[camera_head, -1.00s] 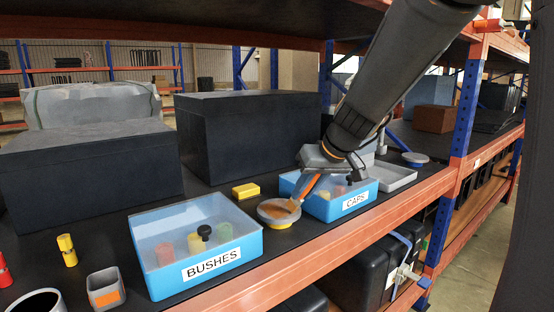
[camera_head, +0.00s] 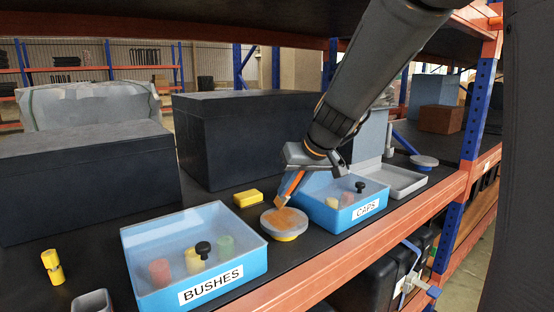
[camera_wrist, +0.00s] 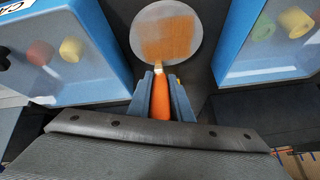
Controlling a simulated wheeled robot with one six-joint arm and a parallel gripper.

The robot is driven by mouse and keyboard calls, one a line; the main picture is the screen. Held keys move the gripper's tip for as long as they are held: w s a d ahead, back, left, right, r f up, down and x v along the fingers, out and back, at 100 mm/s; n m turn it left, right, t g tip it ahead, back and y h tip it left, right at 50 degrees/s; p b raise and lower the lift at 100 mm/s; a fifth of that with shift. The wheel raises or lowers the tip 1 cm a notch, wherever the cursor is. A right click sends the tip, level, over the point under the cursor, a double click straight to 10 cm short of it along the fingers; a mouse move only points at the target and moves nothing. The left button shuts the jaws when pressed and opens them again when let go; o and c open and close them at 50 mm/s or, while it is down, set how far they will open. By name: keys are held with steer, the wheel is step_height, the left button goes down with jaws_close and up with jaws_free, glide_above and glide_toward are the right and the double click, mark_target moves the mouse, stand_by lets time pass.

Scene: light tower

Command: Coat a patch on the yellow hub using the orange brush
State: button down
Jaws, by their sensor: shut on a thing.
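The yellow hub (camera_head: 286,237) is a low round disc with a yellow side and a pale grey top, standing on the dark shelf between two blue bins. A brownish-orange patch (camera_head: 285,218) covers much of its top; the patch also shows in the wrist view (camera_wrist: 172,40). In the wrist view the brush's orange handle (camera_wrist: 161,102) sits between the jaws. I cannot tell bristles from coating, or whether the tip touches.
The BUSHES bin (camera_head: 140,265) is left of the hub and the CAPS bin (camera_head: 330,220) right, both close. A yellow block (camera_head: 248,198) lies behind. A grey tray (camera_head: 402,184) and blue-based disc (camera_head: 424,161) stand farther right. Large dark boxes (camera_head: 245,140) fill the back.

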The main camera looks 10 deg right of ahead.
steer(key=r, duration=0.1)
steer(key=r+p, duration=0.1)
steer(key=shift+s+d+r, duration=0.1)
steer(key=shift+s+r, duration=0.1)
steer(key=shift+r, duration=0.15)
steer(key=shift+w+r+p, duration=0.15)
steer(key=shift+r+p, duration=0.5)
steer(key=shift+r, duration=0.05)
steer(key=shift+r+p, duration=1.3)
steer(key=shift+r, duration=0.65)
steer(key=p+v, duration=0.1)
steer(key=p, duration=0.1)
steer(key=p+v, duration=0.3)
steer(key=v, duration=0.1)
steer(key=shift+s+d+f+p, duration=0.2)
steer(key=shift+s+f+p, duration=0.15)
steer(key=shift+s+p, duration=0.05)
steer(key=shift+s+d+r+p, duration=0.3)
steer(key=shift+s+p, duration=0.2)
steer(key=shift+p, duration=0.2)
steer(key=shift+f+b, duration=1.7)
steer(key=shift+f, duration=0.75)
